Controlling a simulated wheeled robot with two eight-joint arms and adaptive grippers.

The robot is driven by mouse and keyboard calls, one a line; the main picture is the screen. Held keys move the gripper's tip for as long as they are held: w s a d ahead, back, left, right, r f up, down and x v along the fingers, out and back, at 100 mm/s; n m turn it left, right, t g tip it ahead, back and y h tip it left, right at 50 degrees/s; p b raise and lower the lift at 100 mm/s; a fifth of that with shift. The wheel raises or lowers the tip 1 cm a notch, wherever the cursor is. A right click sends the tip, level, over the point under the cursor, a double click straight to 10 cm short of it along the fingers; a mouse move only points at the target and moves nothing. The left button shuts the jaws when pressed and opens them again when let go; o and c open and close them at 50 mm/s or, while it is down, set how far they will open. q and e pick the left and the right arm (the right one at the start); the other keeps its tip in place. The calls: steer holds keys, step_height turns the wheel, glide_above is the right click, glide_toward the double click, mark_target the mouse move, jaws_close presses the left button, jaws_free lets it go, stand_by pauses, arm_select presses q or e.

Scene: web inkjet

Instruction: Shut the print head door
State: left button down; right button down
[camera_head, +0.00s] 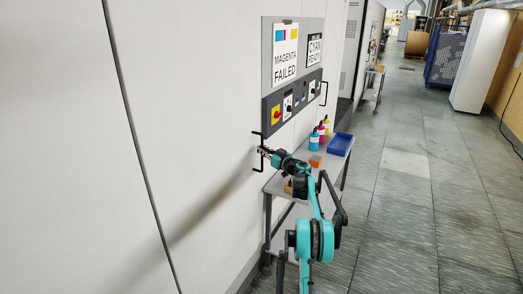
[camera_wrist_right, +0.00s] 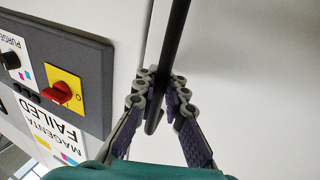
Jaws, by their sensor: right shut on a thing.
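The print head door looks like a white panel (camera_head: 205,110) along the left wall in the head view. It also shows as a plain white panel in the wrist view (camera_wrist_right: 250,70). My right gripper (camera_head: 263,150) is shut on this handle. The fingertips also show in the wrist view (camera_wrist_right: 161,86), one on each side of the bar. A narrow seam runs beside the handle; how far the door stands open cannot be told. My left gripper is not in view.
A grey control panel (camera_head: 268,120) with switches sits beside the handle. A second black handle (camera_head: 324,93) is farther along. A small table (camera_head: 283,183) with bottles and a blue tray (camera_head: 340,144) stands close by. The tiled floor (camera_head: 410,220) to the right is clear.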

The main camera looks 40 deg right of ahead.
steer(key=shift+w+a+r, duration=0.1)
steer(key=shift+w+a, duration=0.05)
steer(key=shift+w, duration=0.35)
steer(key=c, duration=1.6)
jaws_free()
steer(key=shift+w+a, duration=0.1)
steer(key=shift+w, duration=0.1)
steer(key=shift+o, duration=0.2)
steer(key=s, duration=1.2)
steer(key=shift+w, duration=0.1)
